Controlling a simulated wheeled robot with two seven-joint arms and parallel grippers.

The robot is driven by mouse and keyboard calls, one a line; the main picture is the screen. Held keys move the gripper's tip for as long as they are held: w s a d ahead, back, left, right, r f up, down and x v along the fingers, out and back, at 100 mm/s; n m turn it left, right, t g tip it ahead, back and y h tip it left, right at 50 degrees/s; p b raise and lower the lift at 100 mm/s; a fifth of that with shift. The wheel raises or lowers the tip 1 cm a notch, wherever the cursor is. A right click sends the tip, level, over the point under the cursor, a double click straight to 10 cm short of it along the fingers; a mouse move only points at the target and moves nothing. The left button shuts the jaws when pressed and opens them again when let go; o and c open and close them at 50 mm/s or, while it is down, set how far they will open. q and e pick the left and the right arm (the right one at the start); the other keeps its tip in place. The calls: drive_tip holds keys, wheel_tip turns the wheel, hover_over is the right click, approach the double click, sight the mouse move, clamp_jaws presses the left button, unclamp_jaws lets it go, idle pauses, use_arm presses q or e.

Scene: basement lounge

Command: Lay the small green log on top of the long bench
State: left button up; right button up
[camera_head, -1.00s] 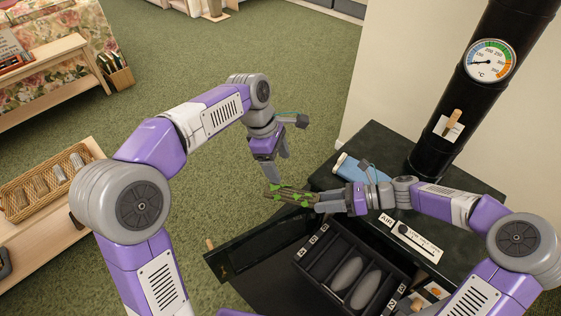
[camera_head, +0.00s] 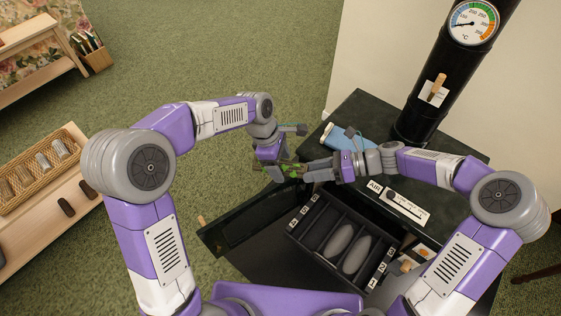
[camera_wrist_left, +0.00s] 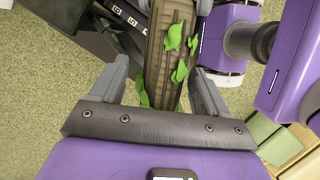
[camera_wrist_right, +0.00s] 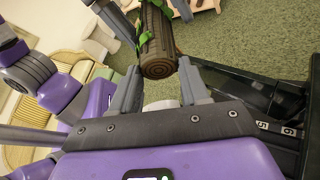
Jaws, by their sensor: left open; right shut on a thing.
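The log (camera_head: 292,170), brown bark with green leaves, is held up over the front of the black stove. My right gripper (camera_head: 313,172) is shut on its right end; the cut end of the log (camera_wrist_right: 160,66) shows between these fingers in the right wrist view. My left gripper (camera_head: 268,165) is open at the log's left end. In the left wrist view the log (camera_wrist_left: 166,50) passes between the spread left fingers. A pale wooden bench (camera_head: 95,215) stands at the left, and another wooden bench (camera_head: 35,75) at the upper left; I cannot tell which is the long one.
The stove top (camera_head: 375,120) carries a blue object (camera_head: 345,137) and a black pipe (camera_head: 425,95). An open black door (camera_head: 250,217) and a slotted tray (camera_head: 300,238) lie below the log. Green carpet is clear beyond.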

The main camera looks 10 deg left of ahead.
use_arm(q)
drive_tip(key=shift+c, duration=0.2)
drive_tip(key=c, duration=1.2)
use_arm(e)
drive_tip(key=o, duration=1.2)
drive_tip(key=shift+d, duration=0.1)
